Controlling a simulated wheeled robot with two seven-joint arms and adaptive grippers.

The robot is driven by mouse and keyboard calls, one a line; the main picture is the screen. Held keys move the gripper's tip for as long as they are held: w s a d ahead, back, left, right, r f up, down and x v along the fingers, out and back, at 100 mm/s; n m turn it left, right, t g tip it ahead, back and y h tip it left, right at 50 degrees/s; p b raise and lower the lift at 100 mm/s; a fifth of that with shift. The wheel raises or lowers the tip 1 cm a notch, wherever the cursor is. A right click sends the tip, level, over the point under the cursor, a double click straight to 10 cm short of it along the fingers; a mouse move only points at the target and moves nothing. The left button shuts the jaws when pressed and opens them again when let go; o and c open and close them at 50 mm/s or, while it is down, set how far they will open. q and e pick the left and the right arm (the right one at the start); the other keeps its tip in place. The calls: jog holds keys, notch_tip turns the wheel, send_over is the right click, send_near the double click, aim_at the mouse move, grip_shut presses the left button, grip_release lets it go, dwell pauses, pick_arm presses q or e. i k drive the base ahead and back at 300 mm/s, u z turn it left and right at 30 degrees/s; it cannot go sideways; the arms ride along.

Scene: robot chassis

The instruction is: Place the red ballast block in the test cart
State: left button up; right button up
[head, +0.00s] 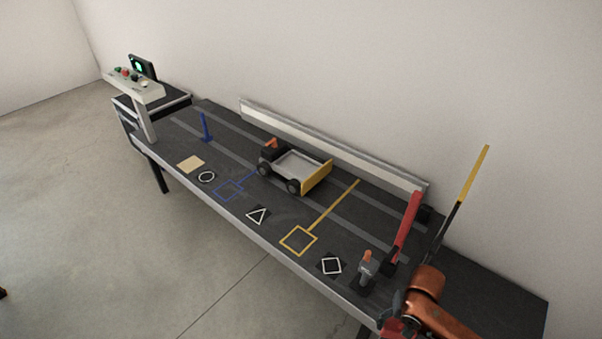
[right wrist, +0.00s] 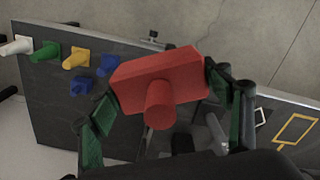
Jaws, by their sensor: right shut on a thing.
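The red ballast block (right wrist: 185,70), a box with a round red knob, sits between the fingers of my right gripper (right wrist: 162,97) in the right wrist view. The gripper is shut on it. In the head view, my right gripper (head: 390,323) is at the bottom, by the near right part of the bench, and the block is mostly cut off or hidden there. The test cart (head: 317,178) stands upright on the bench, left of and beyond the gripper. It has a pale open bed, a yellow end panel and dark wheels. My left gripper is not in view.
A red post (head: 407,225) and a yellow-and-black bar (head: 472,185) rise at the bench's right. A grey lever with an orange tip (head: 367,268) stands near the gripper. A rail (head: 335,147) runs behind the cart. White, green, yellow and blue pieces (right wrist: 45,50) show in the wrist view.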

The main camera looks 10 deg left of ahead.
aim_at(298, 167)
jog(key=u, duration=0.4)
jog(key=i, duration=0.4)
jog(key=u, duration=1.05)
jog(key=i, duration=0.95)
jog(key=u, duration=0.45)
jog(key=i, duration=1.1)
jog(key=z, duration=0.6)
jog(key=i, duration=0.75)
jog(key=z, duration=1.25)
jog(key=i, duration=0.45)
jog(key=z, duration=0.5)
